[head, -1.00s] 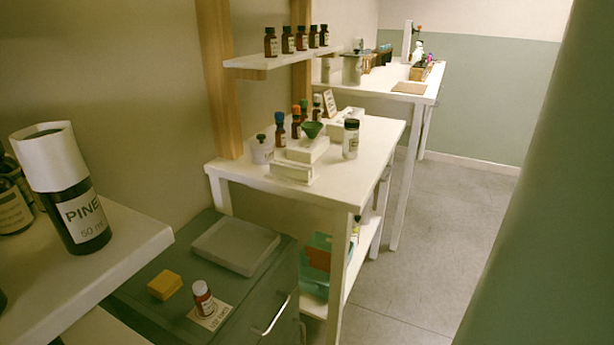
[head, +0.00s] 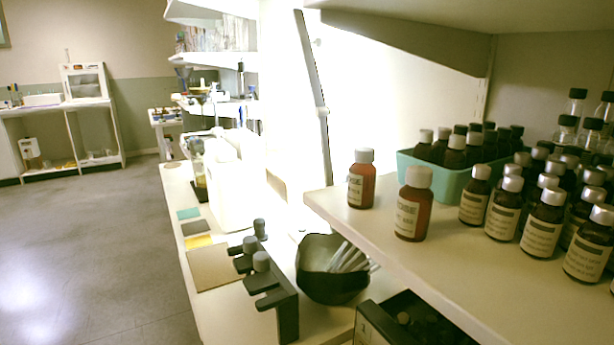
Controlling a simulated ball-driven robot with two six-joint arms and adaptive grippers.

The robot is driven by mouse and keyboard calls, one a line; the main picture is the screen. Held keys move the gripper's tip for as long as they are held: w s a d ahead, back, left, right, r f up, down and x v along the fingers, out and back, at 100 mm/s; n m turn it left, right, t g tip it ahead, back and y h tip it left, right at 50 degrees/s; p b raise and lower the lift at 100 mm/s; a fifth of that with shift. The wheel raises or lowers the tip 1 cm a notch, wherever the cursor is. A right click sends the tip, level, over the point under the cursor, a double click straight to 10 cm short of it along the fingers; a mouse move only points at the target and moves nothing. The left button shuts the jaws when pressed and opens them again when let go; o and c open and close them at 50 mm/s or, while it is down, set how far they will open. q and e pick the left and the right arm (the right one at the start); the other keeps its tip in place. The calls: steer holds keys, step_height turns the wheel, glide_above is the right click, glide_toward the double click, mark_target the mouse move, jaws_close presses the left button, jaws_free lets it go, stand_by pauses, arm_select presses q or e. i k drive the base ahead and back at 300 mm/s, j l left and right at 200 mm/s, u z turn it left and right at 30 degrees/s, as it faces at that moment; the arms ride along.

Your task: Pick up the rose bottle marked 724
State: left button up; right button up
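Two reddish-brown bottles with white caps stand upright on the white shelf at the right in the head view. The nearer bottle (head: 413,204) has a pale label that seems to end in "OSE". The farther bottle (head: 361,179) stands to its left near the shelf's left end, its label partly readable as "SE". I cannot read the number 724 on either one. Neither of my grippers is in view.
Several dark bottles with silver caps (head: 541,222) crowd the shelf's right side. A teal tray (head: 409,167) of white- and dark-capped bottles stands behind. Below are a dark bowl (head: 322,288) and a black rack (head: 287,312) on a white counter. Open floor (head: 100,240) lies left.

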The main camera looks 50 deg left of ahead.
mark_target(363, 173)
steer(key=j+u, duration=0.1)
steer(key=u, duration=1.1)
steer(key=j+z, duration=0.15)
steer(key=j, duration=0.2)
